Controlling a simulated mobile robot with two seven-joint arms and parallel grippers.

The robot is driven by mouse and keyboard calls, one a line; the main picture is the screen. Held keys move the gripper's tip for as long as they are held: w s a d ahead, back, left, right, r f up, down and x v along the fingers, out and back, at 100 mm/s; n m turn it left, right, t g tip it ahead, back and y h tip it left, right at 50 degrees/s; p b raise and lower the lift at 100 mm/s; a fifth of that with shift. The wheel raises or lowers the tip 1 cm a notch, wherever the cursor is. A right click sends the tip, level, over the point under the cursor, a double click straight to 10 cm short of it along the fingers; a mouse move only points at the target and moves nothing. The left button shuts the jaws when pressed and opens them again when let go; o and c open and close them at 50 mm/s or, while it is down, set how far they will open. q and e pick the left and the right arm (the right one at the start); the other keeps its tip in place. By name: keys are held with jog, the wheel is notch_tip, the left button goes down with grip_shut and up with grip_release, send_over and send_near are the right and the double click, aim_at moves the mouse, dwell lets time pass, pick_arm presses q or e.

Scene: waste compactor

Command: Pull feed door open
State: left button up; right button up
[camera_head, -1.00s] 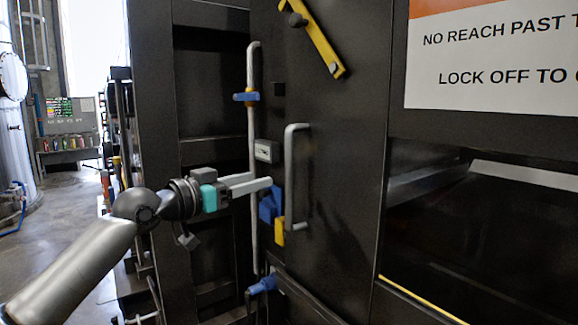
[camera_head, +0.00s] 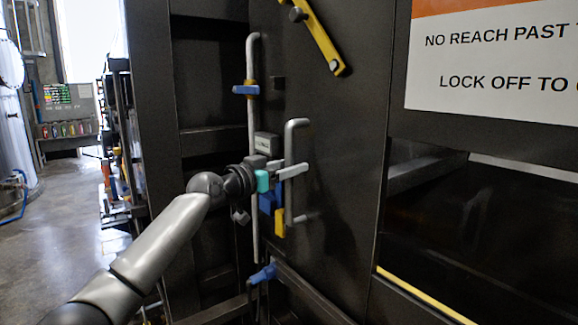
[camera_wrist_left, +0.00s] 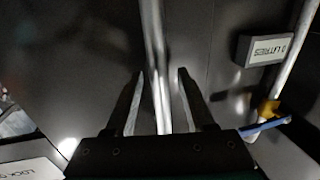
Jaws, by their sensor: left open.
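The feed door (camera_head: 340,190) is a large black panel that looks shut. A grey vertical bar handle (camera_head: 290,142) is fixed on it near its left edge. My left gripper (camera_head: 292,170) is at the middle of this handle, with its fingers open. In the left wrist view the handle (camera_wrist_left: 153,40) runs between the two fingertips (camera_wrist_left: 161,75), with a gap showing on each side. I cannot tell how deep the bar sits between the fingers. My right gripper is not in view.
A tall grey pipe (camera_head: 253,130) with a blue lever (camera_head: 246,90) stands left of the handle. A grey label box (camera_head: 267,143) is close to my gripper. A yellow bar (camera_head: 318,38) is above. Open floor (camera_head: 60,215) lies at the left.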

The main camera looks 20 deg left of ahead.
pick_arm(q)
grip_shut()
dwell(0.4)
dwell(1.0)
